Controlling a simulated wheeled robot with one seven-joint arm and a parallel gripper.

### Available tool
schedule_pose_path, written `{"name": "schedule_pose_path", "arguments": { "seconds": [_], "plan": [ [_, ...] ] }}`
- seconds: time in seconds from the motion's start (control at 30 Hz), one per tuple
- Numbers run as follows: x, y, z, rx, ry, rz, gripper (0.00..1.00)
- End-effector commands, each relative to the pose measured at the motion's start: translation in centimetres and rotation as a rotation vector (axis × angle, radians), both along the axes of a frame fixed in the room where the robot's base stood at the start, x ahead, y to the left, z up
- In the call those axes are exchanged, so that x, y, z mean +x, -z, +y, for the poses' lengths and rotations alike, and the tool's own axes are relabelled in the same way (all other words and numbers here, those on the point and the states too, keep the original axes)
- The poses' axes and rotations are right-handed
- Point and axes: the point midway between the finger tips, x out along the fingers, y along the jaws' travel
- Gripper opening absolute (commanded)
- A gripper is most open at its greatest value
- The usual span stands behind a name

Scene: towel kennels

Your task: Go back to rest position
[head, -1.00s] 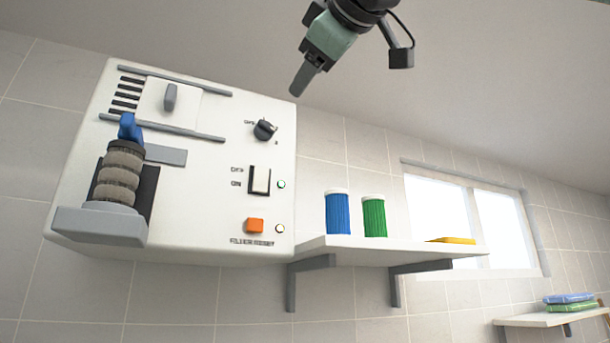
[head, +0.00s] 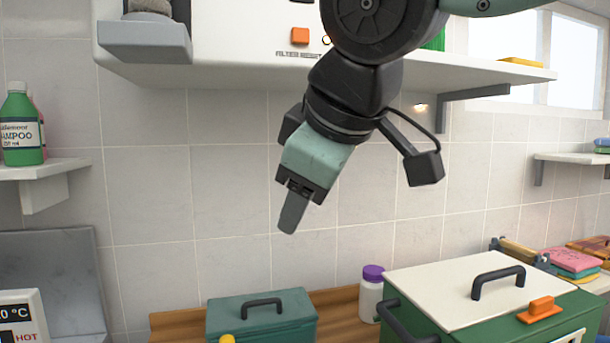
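My gripper (head: 292,212) hangs in the middle of the head view, pointing down and slightly left. It is in the air in front of the tiled wall (head: 150,200), with nothing visible in it. I see its fingers edge-on as one grey shape, so I cannot tell whether they are apart or together. My arm covers part of the wall machine and the shelf behind it.
The white machine (head: 240,50) and a shelf (head: 480,75) are above. Below are a teal lidded box (head: 262,320), a purple-capped jar (head: 370,297) and a green box with a white lid (head: 450,290). A green shampoo bottle (head: 20,130) stands on the left shelf (head: 45,171).

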Motion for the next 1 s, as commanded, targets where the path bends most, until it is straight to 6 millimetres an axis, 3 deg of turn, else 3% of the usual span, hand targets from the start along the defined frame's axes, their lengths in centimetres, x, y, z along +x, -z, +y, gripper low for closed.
{"name": "schedule_pose_path", "arguments": {
  "seconds": [0.03,0.2,0.3,0.4,0.6,1.0],
  "plan": [
    [-0.8,3.7,-1.1,-0.014,0.033,0.080,0.54],
    [-5.3,14.5,-5.3,-0.032,0.177,0.344,0.54],
    [-8.5,19.6,-8.2,-0.042,0.282,0.482,0.54],
    [-11.5,23.3,-10.8,-0.052,0.381,0.590,0.54],
    [-15.2,26.8,-13.8,-0.064,0.499,0.698,0.54],
    [-15.5,27.1,-14.1,-0.065,0.511,0.708,0.54]
  ]
}}
